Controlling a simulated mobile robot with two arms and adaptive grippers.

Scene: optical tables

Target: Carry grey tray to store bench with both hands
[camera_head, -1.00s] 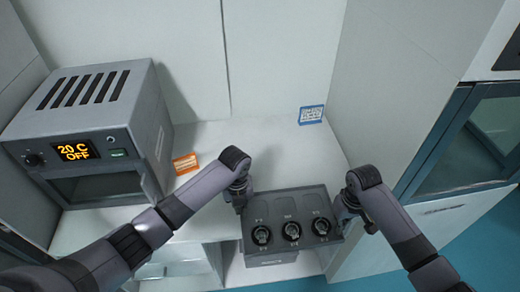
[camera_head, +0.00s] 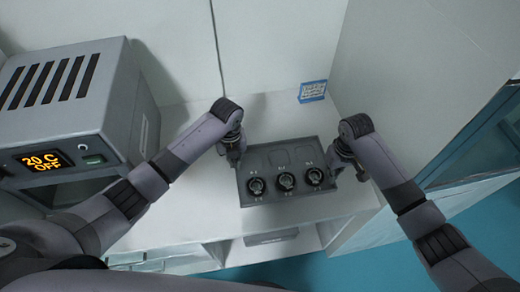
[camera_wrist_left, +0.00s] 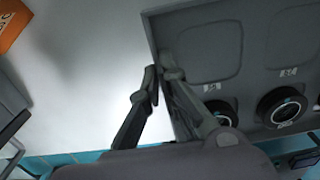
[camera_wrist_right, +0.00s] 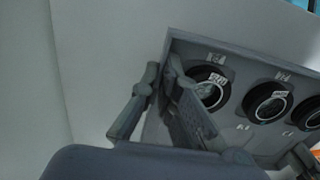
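The grey tray (camera_head: 262,202) is level between my two grippers, over the front part of the white bench top (camera_head: 225,226); I cannot tell whether it touches the surface. It carries several dark round pieces in its front row, one of them the left piece (camera_head: 256,187); the back row's slots are empty. My left gripper (camera_head: 235,158) is closed on the tray's left wall, with a finger on each side in the left wrist view (camera_wrist_left: 160,85). My right gripper (camera_head: 338,165) grips the right wall the same way in the right wrist view (camera_wrist_right: 163,78).
A grey oven-like device (camera_head: 118,115) reading "20 C OFF" stands at the left. An orange label (camera_wrist_left: 12,22) shows in the left wrist view. Bench behind the tray is clear.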

